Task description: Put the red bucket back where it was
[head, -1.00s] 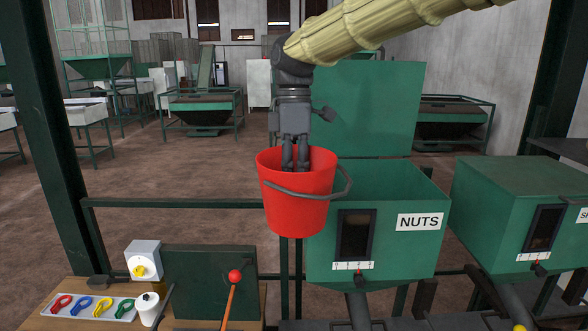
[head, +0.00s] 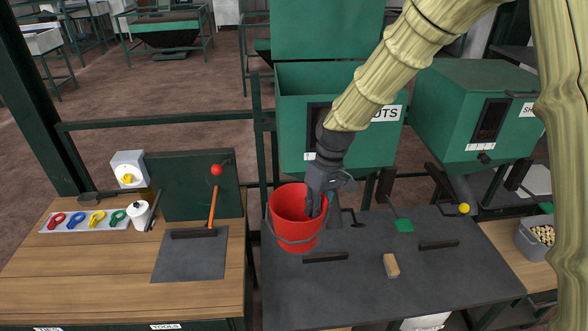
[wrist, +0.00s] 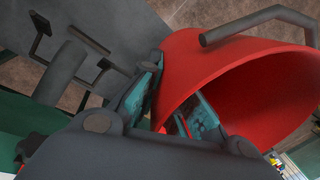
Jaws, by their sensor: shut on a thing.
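The red bucket (head: 292,217) has a grey handle and hangs from my gripper (head: 315,205) in the head view, over the back left part of the dark grey worktop. Its open top faces up with a slight tilt. My gripper is shut on the bucket's rim, with one finger inside and one outside. In the wrist view the bucket (wrist: 225,75) fills the right half, with my gripper (wrist: 165,105) at its wall. I cannot tell whether the bucket's bottom touches the worktop.
The dark worktop (head: 340,290) carries a small wooden-topped brush or block (head: 391,265) and dark bars. The green NUTS bin (head: 290,120) is behind. A grey tub (head: 528,241) of pale pieces sits right.

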